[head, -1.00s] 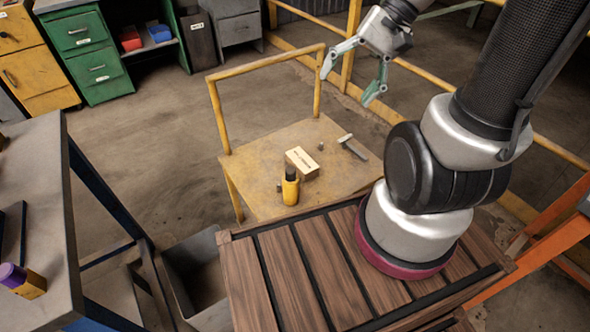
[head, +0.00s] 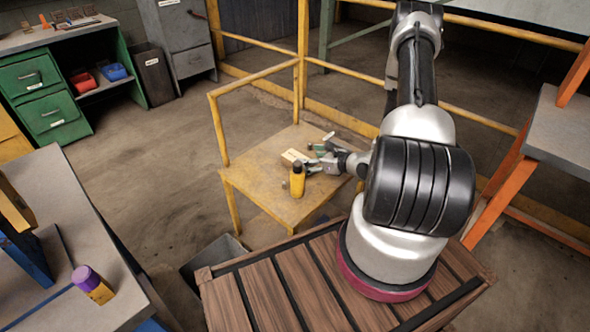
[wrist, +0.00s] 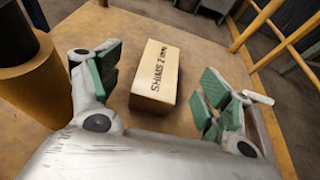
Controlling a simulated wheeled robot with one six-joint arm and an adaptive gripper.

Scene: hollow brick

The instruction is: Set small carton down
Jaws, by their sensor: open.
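The small carton (head: 292,156) is a pale tan box lying on the yellow cart top (head: 255,166). In the wrist view the carton (wrist: 154,76) shows dark lettering reading "SHIMS 2 MM" on its top. My gripper (head: 315,160) is low over the cart, just right of the carton. In the wrist view my gripper (wrist: 160,84) is open, with green-padded fingers on either side of the carton's near part. Gaps show between the carton and both fingers, and nothing is held. The fingers partly hide the carton's right end in the head view.
A yellow bottle with a dark cap (head: 297,181) stands close in front of the carton, left of my gripper in the wrist view (wrist: 15,75). A hammer (head: 329,136) lies behind my gripper. Yellow rails (head: 220,130) edge the cart. The cart's front left is clear.

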